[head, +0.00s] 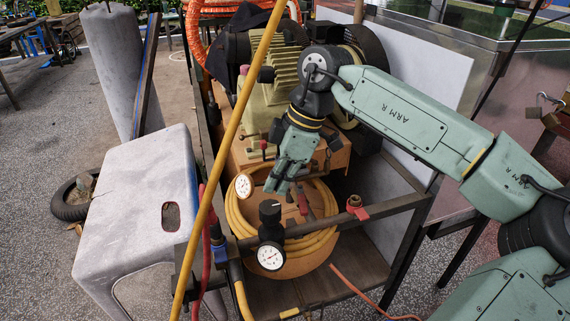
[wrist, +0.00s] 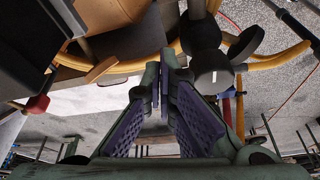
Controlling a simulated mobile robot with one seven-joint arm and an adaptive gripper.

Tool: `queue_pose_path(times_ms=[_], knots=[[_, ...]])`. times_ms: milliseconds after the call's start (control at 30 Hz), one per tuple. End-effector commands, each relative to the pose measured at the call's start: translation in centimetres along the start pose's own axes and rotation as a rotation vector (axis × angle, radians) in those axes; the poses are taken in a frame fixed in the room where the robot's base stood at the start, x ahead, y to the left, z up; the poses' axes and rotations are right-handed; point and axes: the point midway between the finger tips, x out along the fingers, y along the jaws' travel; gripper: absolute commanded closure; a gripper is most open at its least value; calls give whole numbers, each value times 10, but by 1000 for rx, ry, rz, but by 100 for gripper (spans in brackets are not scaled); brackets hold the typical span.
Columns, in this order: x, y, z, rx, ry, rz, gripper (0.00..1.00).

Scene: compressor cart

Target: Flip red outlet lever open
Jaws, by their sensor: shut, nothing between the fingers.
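A red lever (head: 357,210) sits on a brass fitting at the front rail of the cart, right of the pressure gauges. A second slim red handle (head: 303,204) stands just right of my fingertips; I cannot tell which of the two is the outlet lever. My gripper (head: 279,189) points down over the coiled hose, left of both red parts, shut and empty. In the wrist view my gripper (wrist: 165,62) shows its purple-padded fingers meeting at the tips. A red knob (wrist: 38,104) shows at the left there, apart from the fingers.
A black regulator knob (head: 270,211) and a white gauge (head: 271,256) stand close in front of my gripper; another gauge (head: 244,185) is left. A yellow pole (head: 222,160) crosses the view. The compressor (head: 275,80) stands behind. A grey stool (head: 135,200) is at left.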

Motion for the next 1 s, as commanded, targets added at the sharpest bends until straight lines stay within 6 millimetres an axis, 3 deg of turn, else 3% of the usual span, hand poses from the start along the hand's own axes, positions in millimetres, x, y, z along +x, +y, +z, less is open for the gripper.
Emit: queue_pose_path(times_ms=[200, 500, 1000], knots=[[46, -1, -2, -3, 3, -4, 100], [32, 0, 34, 1, 1, 0, 100], [32, 0, 40, -30, -1, -10, 100]])
